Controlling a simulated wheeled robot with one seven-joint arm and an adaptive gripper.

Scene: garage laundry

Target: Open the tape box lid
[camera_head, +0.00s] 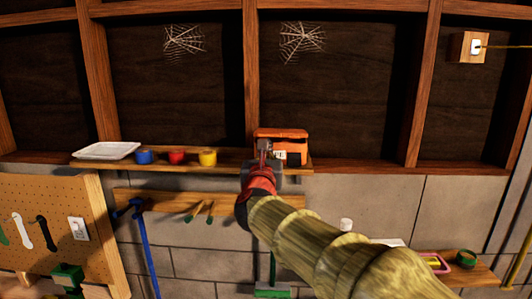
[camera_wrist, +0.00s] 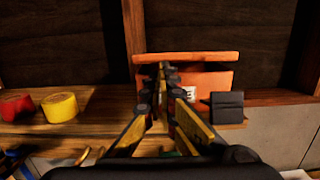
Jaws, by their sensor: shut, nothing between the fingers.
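The orange tape box (camera_head: 297,143) stands on the wooden shelf at the upper centre. Its lid (camera_head: 281,132) lies across the top and looks shut. In the wrist view the box front (camera_wrist: 217,80) faces me, with the lid's edge (camera_wrist: 200,57) above it and a partly hidden white label (camera_wrist: 190,93). My gripper (camera_head: 264,147) is shut and empty at the box front, left of its middle. In the wrist view its fingertips (camera_wrist: 165,70) are just below the lid's edge; I cannot tell whether they touch it. The fingers hide part of the front.
A black block (camera_wrist: 227,105) stands at the box's right front. Yellow (camera_head: 208,157), red (camera_head: 177,157) and blue (camera_head: 144,157) rolls and a white tray (camera_head: 106,150) are left on the shelf (camera_head: 235,168). A wooden wall post (camera_head: 251,70) rises behind the box.

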